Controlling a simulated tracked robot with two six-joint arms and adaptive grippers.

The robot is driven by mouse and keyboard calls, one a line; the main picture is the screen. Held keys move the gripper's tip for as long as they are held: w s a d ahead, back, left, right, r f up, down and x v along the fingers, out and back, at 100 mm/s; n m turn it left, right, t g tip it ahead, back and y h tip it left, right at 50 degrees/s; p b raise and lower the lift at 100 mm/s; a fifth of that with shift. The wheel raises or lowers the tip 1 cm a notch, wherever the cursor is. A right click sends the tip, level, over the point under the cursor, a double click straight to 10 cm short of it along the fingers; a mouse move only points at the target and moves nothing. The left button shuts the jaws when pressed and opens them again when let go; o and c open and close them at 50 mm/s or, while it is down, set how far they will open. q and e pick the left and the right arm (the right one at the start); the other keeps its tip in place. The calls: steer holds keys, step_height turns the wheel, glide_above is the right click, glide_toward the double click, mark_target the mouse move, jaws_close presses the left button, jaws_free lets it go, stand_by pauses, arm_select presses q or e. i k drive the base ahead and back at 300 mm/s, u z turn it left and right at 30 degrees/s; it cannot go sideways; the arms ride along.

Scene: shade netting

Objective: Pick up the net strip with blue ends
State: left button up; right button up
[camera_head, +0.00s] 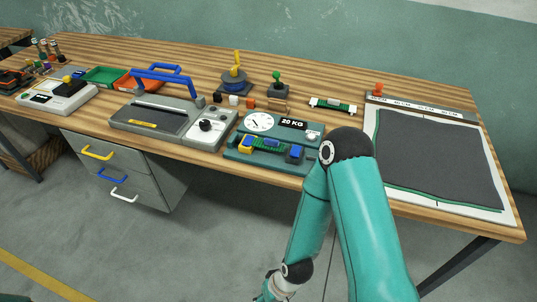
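A green strip (268,147) with blue at both ends lies on the teal tester (240,156) with the dial and the "20 KG" label, at the middle of the bench's front side. Blue and yellow parts sit close around it, so I cannot tell which blue belongs to the strip. Another green net strip (333,106) with pale ends lies farther back on the bench. One teal arm of mine bends down in front of the bench, its wrist at the bottom edge. No gripper fingers show in view.
A dark net sheet (436,158) lies on a white board at the right. A grey sealer (155,118) with a blue handle stands left of the tester.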

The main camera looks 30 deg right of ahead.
mark_target(268, 143)
steer(key=z, duration=0.05)
steer(key=k, duration=1)
steer(key=u, duration=0.25)
steer(key=i, duration=1.75)
steer(key=z, duration=0.75)
